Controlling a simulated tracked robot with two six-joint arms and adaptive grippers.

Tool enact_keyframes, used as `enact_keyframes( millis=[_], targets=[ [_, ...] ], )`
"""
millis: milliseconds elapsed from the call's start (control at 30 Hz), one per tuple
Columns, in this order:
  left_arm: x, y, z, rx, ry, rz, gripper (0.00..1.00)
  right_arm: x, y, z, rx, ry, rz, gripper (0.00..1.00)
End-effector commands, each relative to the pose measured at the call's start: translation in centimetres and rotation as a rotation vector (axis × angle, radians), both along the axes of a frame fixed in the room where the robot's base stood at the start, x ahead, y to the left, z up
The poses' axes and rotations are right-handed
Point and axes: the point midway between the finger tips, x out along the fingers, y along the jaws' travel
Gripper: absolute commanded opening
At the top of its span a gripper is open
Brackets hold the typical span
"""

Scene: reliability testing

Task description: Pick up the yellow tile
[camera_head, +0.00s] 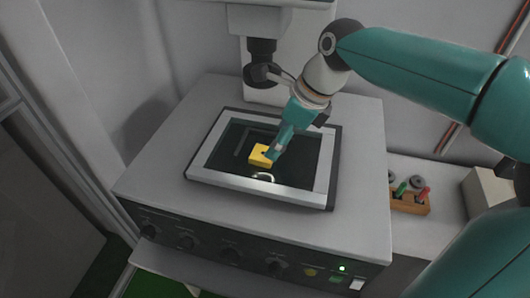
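The yellow tile (259,158) is a small square block. It is within the dark, framed plate (230,172) on top of the grey machine. My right gripper (274,152) comes down from the upper right, its fingertips at the tile's right edge and covering part of it. At this size I cannot tell whether the fingers are closed on the tile or only beside it, or whether the tile is lifted. My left gripper is not in view.
A microscope-like head (262,72) hangs behind the plate, close to my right wrist. A light metal frame surrounds the plate. Knobs and a lit green button line the machine's front (230,256). A wooden holder (408,202) with coloured-handled tools stands to the right.

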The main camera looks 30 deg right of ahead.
Motion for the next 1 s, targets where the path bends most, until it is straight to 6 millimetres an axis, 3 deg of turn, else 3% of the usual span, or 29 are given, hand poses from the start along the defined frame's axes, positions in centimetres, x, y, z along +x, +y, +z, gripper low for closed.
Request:
enact_keyframes(
  millis=[67,100,333,667,1000],
  targets=[
    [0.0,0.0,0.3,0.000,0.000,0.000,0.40,0.8,0.7,0.0,0.000,0.002,0.006,0.81],
    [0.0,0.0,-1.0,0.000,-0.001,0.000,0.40,0.9,0.7,-1.3,0.000,0.002,0.003,0.81],
    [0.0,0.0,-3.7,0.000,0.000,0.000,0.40,1.9,1.4,-4.4,0.000,0.000,0.002,0.81],
    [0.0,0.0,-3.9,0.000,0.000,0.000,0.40,2.1,1.6,-4.6,0.000,-0.001,0.001,0.81],
    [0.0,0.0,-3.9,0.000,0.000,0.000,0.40,2.1,1.6,-4.6,0.000,0.000,0.000,0.26]
  ],
)
